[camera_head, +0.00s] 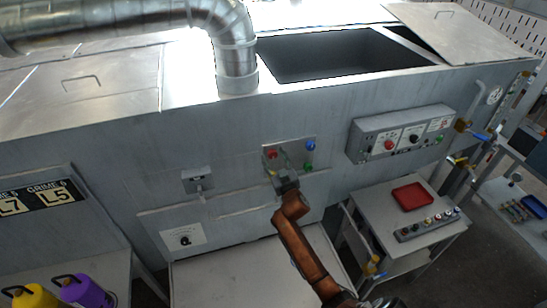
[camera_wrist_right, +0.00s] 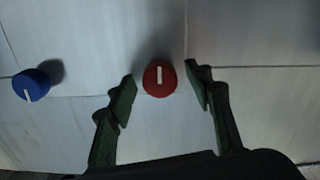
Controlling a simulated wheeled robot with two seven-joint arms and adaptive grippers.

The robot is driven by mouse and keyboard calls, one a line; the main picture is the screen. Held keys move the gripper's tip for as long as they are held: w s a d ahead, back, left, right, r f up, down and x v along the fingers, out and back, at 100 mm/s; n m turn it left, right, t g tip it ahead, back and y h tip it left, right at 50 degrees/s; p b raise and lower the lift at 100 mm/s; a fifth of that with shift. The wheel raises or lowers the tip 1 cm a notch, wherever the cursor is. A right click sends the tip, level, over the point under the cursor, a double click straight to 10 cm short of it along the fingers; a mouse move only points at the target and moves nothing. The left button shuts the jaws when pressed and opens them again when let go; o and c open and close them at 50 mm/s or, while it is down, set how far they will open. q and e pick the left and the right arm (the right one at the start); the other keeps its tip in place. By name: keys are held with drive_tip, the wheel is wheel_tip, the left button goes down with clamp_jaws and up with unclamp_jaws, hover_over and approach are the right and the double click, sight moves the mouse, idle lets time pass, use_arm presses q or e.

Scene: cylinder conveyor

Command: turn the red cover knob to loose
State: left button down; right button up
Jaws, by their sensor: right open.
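The red cover knob (camera_head: 272,153) is on a small panel on the machine's front. In the right wrist view the red knob (camera_wrist_right: 159,78) is round, with a white mark that stands nearly upright in the picture. My right gripper (camera_head: 279,167) is just below the knob in the head view. In the wrist view the right gripper's green fingers (camera_wrist_right: 163,84) are spread, one on each side of the knob, with gaps on both sides. It holds nothing. My left gripper is in neither view.
A blue knob (camera_head: 310,145) is on the same panel; it also shows in the wrist view (camera_wrist_right: 31,85). A control box (camera_head: 366,142) is to the right. A side table (camera_head: 380,207) holds a red tray (camera_head: 412,197). Purple (camera_head: 86,292) and yellow (camera_head: 36,297) containers stand lower left.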

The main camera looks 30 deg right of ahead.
drive_tip(key=c, duration=1.2)
drive_tip(key=shift+o, duration=0.2)
